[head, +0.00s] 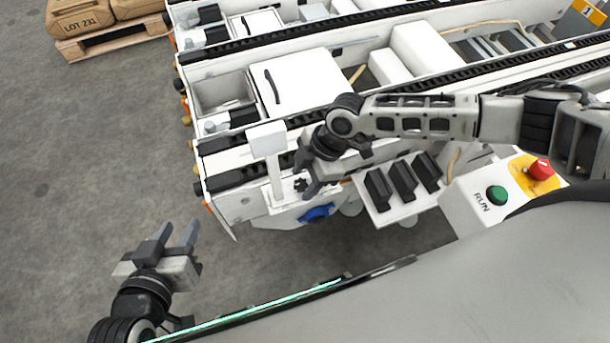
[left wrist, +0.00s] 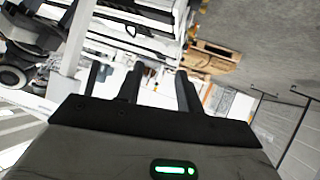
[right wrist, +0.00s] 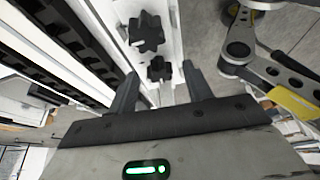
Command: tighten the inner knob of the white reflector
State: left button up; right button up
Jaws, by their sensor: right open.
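The white reflector (head: 267,139) is a pale block on an upright post at the near left end of the conveyor. Two black star knobs show in the right wrist view, a larger upper one (right wrist: 147,30) and a lower one (right wrist: 159,69) between my fingers. A dark knob (head: 300,185) also shows beside the post in the head view. Which knob is the inner one, I cannot tell. My right gripper (head: 309,174) is open close to the knobs; contact is not clear. It shows in its wrist view (right wrist: 160,85). My left gripper (head: 177,232) is open and empty over the floor.
A blue knob (head: 317,213) sits below the conveyor edge. A shelf with black blocks (head: 402,181) and a control box with a green button (head: 497,195) and red button (head: 540,169) stand to the right. The floor at left is clear up to a loaded pallet (head: 115,38).

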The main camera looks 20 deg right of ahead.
jog(key=c, duration=1)
